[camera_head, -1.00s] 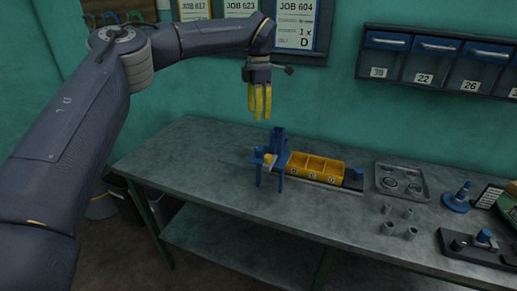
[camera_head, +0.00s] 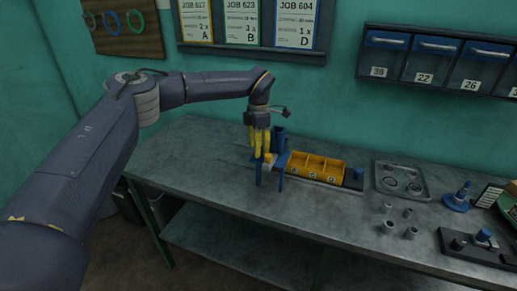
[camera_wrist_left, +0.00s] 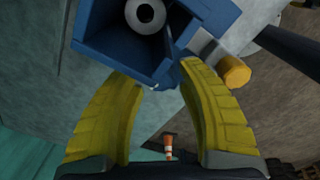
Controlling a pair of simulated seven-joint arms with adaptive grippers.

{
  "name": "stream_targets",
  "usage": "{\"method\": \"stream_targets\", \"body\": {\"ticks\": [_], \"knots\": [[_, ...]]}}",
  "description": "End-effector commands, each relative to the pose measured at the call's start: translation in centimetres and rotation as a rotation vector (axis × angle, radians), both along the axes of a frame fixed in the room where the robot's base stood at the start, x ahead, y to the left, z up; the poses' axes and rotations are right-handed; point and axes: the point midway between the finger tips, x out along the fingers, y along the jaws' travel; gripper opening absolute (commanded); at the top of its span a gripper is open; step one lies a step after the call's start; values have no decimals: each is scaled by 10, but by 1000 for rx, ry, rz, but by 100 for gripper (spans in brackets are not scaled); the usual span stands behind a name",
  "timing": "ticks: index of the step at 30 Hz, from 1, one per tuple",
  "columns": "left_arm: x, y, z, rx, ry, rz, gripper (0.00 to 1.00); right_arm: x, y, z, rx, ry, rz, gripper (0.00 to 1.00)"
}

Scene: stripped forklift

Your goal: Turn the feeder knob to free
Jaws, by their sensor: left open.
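The feeder (camera_head: 281,160) is a blue frame on the grey bench, with a yellow knob (camera_head: 268,158) on its front side. In the left wrist view the feeder's blue square hopper (camera_wrist_left: 122,45) has a round white part with a dark centre inside. The yellow knob (camera_wrist_left: 234,72) is there to the right, on a grey shaft. My left gripper (camera_head: 261,153) points down with yellow fingers close to the feeder. In the wrist view its fingers (camera_wrist_left: 165,85) are apart with nothing between them, and the knob lies outside the right finger. My right gripper is not in view.
A yellow compartment tray (camera_head: 316,167) sits on a rail right of the feeder. Farther right are a grey tray (camera_head: 402,181), several grey cylinders (camera_head: 400,221), a blue stand (camera_head: 458,197) and a dark fixture (camera_head: 478,248). The bench left of the feeder is clear.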

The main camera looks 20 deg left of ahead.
Motion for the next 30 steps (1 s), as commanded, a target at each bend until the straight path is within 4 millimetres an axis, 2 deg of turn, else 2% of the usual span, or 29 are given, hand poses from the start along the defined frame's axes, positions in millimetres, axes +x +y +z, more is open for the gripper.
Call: {"method": "stream_targets", "body": {"ticks": [11,12,22,30], "knots": [[0,0,-4,-1,-1,0,38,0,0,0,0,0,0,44],[0,0,-4,-1,-1,0,40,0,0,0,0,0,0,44],[0,0,-3,0,0,0,2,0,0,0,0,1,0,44],[0,0,-3,0,0,27,0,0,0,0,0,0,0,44]]}}
